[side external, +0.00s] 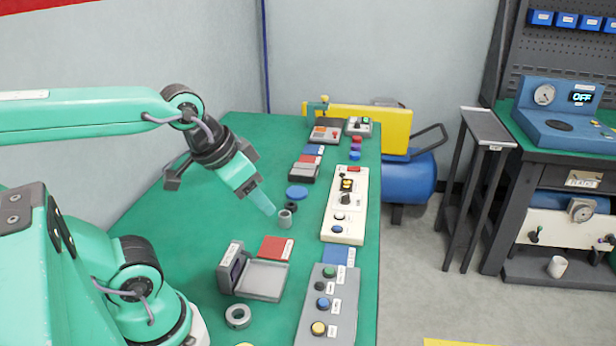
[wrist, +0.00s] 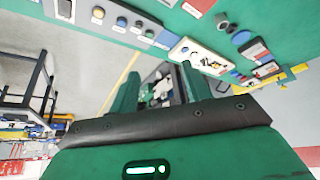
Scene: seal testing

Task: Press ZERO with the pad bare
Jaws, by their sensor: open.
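A grey device with a flat pad (side external: 262,281) and an upright display (side external: 236,268) stands on the green bench. Nothing lies on the pad. A grey button panel (side external: 313,327) with green, black, blue and yellow buttons is right of it; it also shows in the wrist view (wrist: 150,38). A cream control panel (side external: 335,227) is farther back. The small labels are unreadable, so I cannot tell which button is ZERO. My gripper (side external: 270,209) is open and empty, above the bench near a grey cylinder (side external: 285,221). Its fingers show in the wrist view (wrist: 160,82).
A grey ring (side external: 238,316) lies in front of the pad device, a red block (side external: 272,247) behind it. A black ring (side external: 291,207) and blue disc (side external: 297,192) are near my gripper. More boxes (side external: 326,134) stand at the back. The bench's left side is clear.

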